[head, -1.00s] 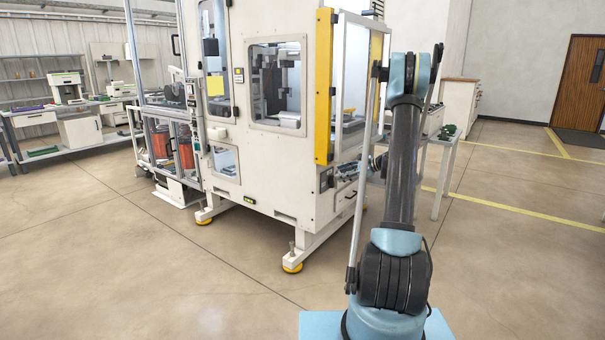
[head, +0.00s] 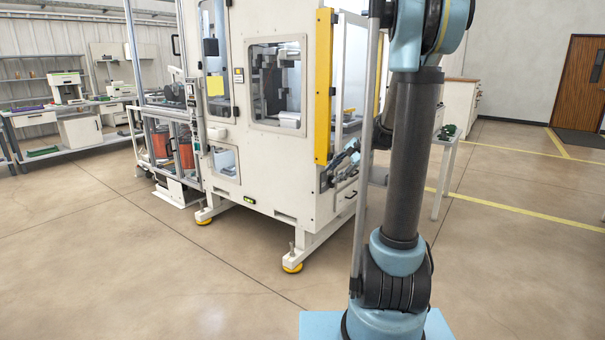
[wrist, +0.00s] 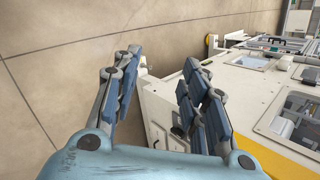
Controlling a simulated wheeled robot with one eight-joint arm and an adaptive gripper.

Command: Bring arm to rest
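My arm (head: 403,160) stands upright at the right of the head view, its lower link nearly vertical and its elbow at the top edge of the picture. My gripper (wrist: 160,65) shows in the wrist view with its blue-grey fingers spread apart and nothing between them. Floor and part of a white machine show beyond the fingers. In the head view, what look like the gripper's fingers (head: 345,156) show left of the arm, in front of the machine's lower right corner. The rest of the wrist is mostly hidden behind the arm.
The large white machine (head: 270,175) with yellow edging stands close in front, left of my arm; it also fills the right of the wrist view (wrist: 255,105). A small table (head: 447,150) stands behind the arm. Open floor (head: 130,270) lies left and right.

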